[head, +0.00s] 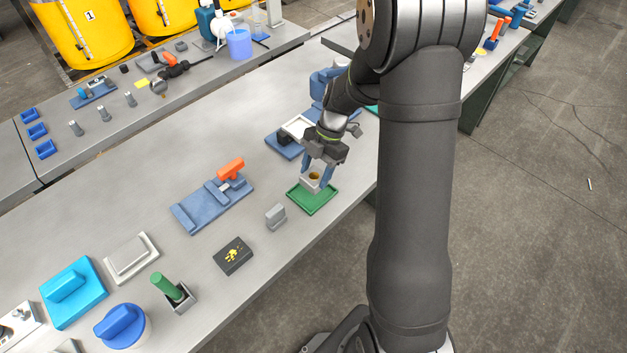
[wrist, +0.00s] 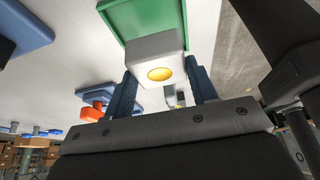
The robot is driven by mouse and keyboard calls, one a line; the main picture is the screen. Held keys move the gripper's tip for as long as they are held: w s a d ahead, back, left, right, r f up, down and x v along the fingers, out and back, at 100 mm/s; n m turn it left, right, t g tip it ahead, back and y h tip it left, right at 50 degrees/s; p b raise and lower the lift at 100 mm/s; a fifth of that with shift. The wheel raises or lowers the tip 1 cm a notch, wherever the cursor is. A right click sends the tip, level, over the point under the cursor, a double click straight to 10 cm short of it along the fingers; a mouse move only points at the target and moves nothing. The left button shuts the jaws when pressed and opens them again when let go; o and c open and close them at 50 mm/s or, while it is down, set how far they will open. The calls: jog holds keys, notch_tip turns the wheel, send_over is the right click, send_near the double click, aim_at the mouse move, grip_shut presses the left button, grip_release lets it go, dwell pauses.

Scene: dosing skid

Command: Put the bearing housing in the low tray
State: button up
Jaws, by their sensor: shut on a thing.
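The bearing housing (head: 311,184) is a light grey block with a round brass-coloured bore. My gripper (head: 318,174) is shut on it, with a blue finger on each side. The low tray (head: 318,206) is a flat green tray on the bench, and the housing shows over its back part in the head view. In the wrist view the housing (wrist: 157,58) sits between the two dark blue fingers, with the green tray (wrist: 119,20) behind it. I cannot tell whether the housing touches the tray floor.
A blue fixture with an orange handle (head: 231,168) lies left of the tray. A small grey block (head: 276,216) and a black box with yellow marks (head: 233,256) stand in front of it. A blue-based fixture (head: 283,146) is behind. The bench's right edge is close to the tray.

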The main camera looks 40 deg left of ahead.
aim_at(316, 174)
jog(key=shift+s+a+f, duration=0.1)
jog(key=shift+a+f, duration=0.05)
jog(key=shift+a, duration=0.1)
jog(key=shift+f, duration=2)
jog(key=shift+f, duration=0.1)
jog(key=o, duration=1.2)
jog(key=v, duration=1.2)
jog(key=shift+s, duration=0.1)
